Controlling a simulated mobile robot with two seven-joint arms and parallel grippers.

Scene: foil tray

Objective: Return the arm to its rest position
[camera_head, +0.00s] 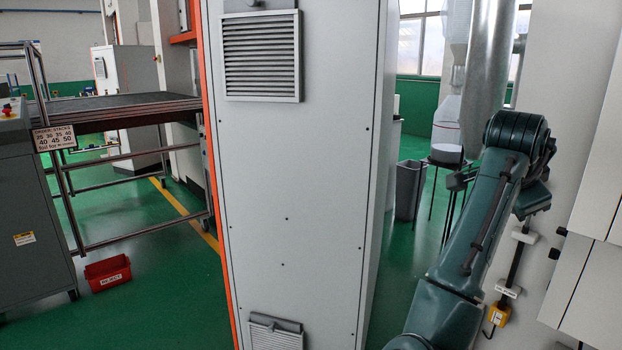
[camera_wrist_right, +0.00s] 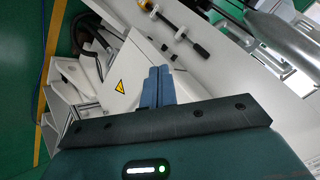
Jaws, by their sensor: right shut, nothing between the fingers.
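My right arm (camera_head: 485,220) rises from the bottom right in the head view, dark green, with its bent joint high at the right. I cannot make out its fingertips clearly there. In the right wrist view my right gripper (camera_wrist_right: 159,72) shows its two blue fingers side by side and shut, with nothing between them. My left arm and left gripper are not in view. No foil tray shows in either view.
A tall pale cabinet (camera_head: 300,170) with vents fills the middle. A slatted conveyor table (camera_head: 115,108) and a red reject bin (camera_head: 108,273) are at left. A grey bin (camera_head: 408,190) stands behind my arm. Pale panels (camera_head: 590,130) stand close at right.

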